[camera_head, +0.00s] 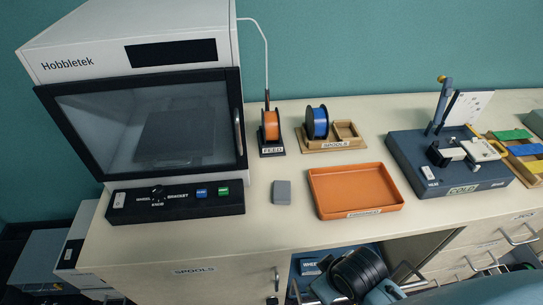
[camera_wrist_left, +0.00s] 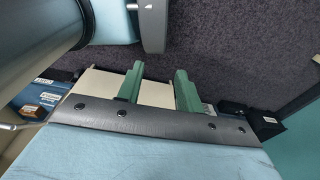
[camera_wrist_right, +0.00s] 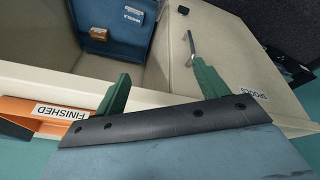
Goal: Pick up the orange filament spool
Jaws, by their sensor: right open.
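The orange filament spool (camera_head: 271,126) stands upright on a small black holder labelled FEED (camera_head: 272,151), right of the printer on the counter. A thin white tube (camera_head: 263,45) runs from the printer top down to it. My right gripper (camera_wrist_right: 160,88) is open and empty in the right wrist view, by the counter's front edge and the open cabinet space, well away from the spool. My left gripper (camera_wrist_left: 158,88) is open and empty in the left wrist view, over dark carpet. The spool is in neither wrist view.
A blue spool (camera_head: 317,122) sits in a wooden SPOOLS rack (camera_head: 335,145) beside it. The white printer (camera_head: 140,70), a grey block (camera_head: 282,192), an orange tray (camera_head: 355,190) and a dark COLD fixture (camera_head: 450,165) share the counter. A blue bin (camera_wrist_right: 115,40) stands in the cabinet.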

